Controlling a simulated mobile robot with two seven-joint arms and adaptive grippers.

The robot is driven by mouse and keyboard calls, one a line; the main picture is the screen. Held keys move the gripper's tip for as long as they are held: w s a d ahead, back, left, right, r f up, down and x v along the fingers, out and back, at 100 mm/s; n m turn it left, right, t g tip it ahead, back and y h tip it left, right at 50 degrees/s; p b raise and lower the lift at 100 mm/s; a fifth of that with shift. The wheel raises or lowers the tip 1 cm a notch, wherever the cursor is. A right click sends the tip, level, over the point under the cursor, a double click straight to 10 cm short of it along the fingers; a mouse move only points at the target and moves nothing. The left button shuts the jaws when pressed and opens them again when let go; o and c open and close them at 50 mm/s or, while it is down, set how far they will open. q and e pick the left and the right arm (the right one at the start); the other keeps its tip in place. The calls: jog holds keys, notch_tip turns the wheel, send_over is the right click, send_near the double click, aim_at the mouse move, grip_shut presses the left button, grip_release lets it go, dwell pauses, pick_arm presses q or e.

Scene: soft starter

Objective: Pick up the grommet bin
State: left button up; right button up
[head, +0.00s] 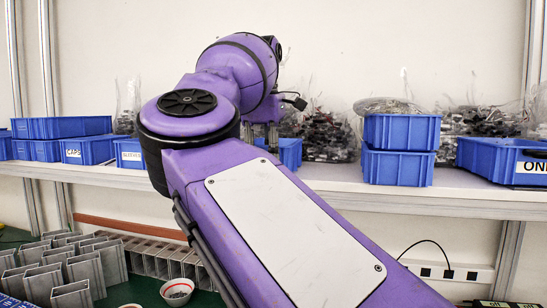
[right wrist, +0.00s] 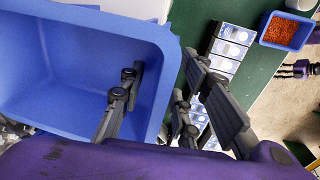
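No label naming grommets is legible, so I cannot tell for certain which bin is the grommet bin. A large blue bin (right wrist: 60,75) fills the left of the right wrist view; its visible inside looks empty. My right gripper (right wrist: 160,82) is open astride this bin's right wall, one finger inside and the other outside, with gaps visible. In the head view my right arm reaches to the shelf, with the gripper (head: 268,136) at a blue bin (head: 291,153) partly hidden behind it. My left gripper (right wrist: 294,70) shows small at the right wrist view's edge, its prongs apart.
The shelf (head: 460,198) holds stacked blue bins (head: 400,148), a labelled bin (head: 500,160), more bins at left (head: 62,128) and bagged parts (head: 325,135). Below, a green table holds metal housings (head: 85,268) and a small bowl (head: 177,291). A small blue bin (right wrist: 266,38) holds orange pieces.

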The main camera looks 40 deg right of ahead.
jog(key=shift+f, duration=0.25)
dwell(0.6)
grip_shut()
